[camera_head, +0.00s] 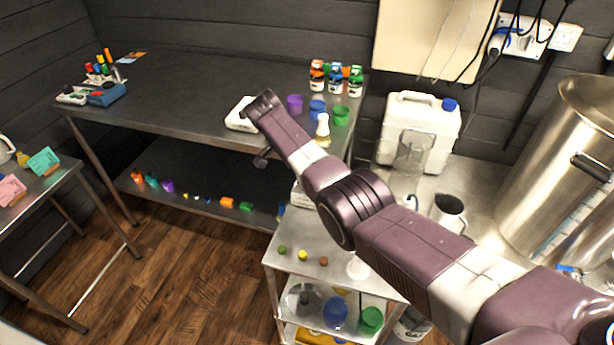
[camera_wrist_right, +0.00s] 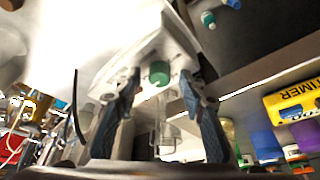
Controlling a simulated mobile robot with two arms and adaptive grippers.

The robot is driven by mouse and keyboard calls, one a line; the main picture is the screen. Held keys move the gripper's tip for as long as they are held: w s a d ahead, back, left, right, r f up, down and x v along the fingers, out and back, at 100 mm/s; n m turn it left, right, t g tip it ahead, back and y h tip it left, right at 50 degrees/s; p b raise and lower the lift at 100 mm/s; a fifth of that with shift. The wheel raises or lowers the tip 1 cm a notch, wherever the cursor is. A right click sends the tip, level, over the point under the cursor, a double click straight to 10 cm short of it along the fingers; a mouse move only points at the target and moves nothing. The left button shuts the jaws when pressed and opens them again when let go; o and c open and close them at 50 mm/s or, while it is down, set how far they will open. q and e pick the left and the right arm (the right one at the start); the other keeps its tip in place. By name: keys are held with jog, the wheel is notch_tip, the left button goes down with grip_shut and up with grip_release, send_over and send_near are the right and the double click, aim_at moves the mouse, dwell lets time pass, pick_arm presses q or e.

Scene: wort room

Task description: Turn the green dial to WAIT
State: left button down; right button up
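A green dial (camera_wrist_right: 159,73) sits on the front of a white device (camera_wrist_right: 140,50) in the right wrist view. My right gripper (camera_wrist_right: 160,82) has its two dark fingers apart, one on each side of the dial, with a visible gap on both sides. I cannot tell if either finger touches it. No WAIT marking is readable. In the head view my right arm reaches to a white box (camera_head: 238,116) at the table's front edge, probably the same device. The dial is hidden there. My left gripper is not in view.
Purple (camera_head: 295,103), blue (camera_head: 317,109) and green (camera_head: 341,115) cups stand right of the white box, with small jars (camera_head: 336,78) behind. A cart (camera_head: 285,232) with small items stands under my arm. A yellow TIMER object (camera_wrist_right: 295,101) is right in the wrist view.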

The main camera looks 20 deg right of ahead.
jog(key=shift+a+r, duration=0.1)
jog(key=shift+r, duration=0.05)
jog(key=v, duration=1.1)
jog(key=shift+r, duration=0.3)
jog(key=shift+s, duration=0.1)
